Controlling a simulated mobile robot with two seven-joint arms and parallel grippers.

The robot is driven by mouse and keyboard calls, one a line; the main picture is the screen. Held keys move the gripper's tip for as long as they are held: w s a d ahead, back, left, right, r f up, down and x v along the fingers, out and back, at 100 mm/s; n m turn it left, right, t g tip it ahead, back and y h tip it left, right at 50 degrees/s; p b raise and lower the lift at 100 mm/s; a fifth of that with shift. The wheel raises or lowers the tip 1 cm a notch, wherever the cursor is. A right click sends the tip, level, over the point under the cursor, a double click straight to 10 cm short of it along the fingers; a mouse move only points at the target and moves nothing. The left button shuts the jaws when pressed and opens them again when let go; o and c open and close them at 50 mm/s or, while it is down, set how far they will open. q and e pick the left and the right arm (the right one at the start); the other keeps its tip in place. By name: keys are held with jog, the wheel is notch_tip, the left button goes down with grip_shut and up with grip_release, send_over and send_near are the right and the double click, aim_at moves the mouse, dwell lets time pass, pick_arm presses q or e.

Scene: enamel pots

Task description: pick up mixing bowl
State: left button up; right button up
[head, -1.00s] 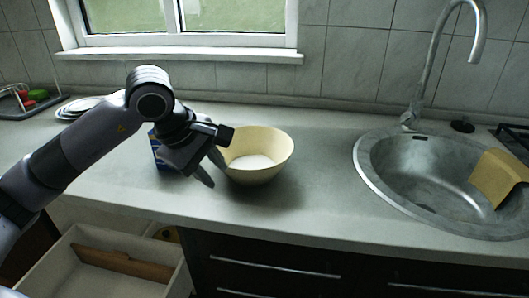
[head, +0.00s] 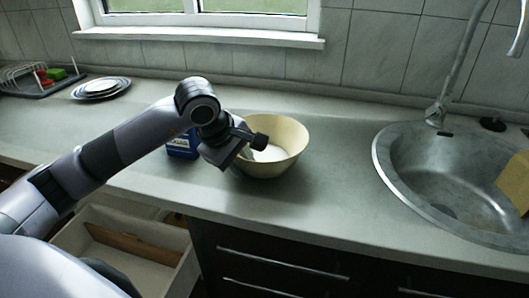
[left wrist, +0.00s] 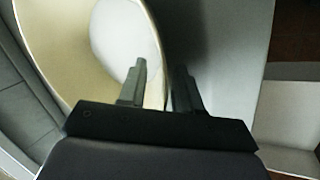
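The mixing bowl (head: 288,155) is cream-coloured with a pale inside and stands upright on the counter (head: 330,205) in the middle of the head view. My left gripper (head: 247,160) is at the bowl's left rim, pointing down. In the left wrist view, the bowl (left wrist: 88,45) fills the upper left. The fingers of my left gripper (left wrist: 160,85) straddle its wall, one inside and one outside. A narrow gap shows beside the outer finger, so the gripper looks open. The gripper hides part of the bowl's left side. My right gripper is not in view.
A blue box (head: 182,147) stands just left of the bowl, partly behind my arm. A steel sink (head: 400,190) is at the right. Plates (head: 101,88) and a dish rack (head: 40,80) are at the back left. An open drawer (head: 140,232) sits below the counter.

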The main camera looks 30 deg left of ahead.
pick_arm(q)
grip_shut()
dwell(1.3)
jog(key=shift+w+r, duration=0.1)
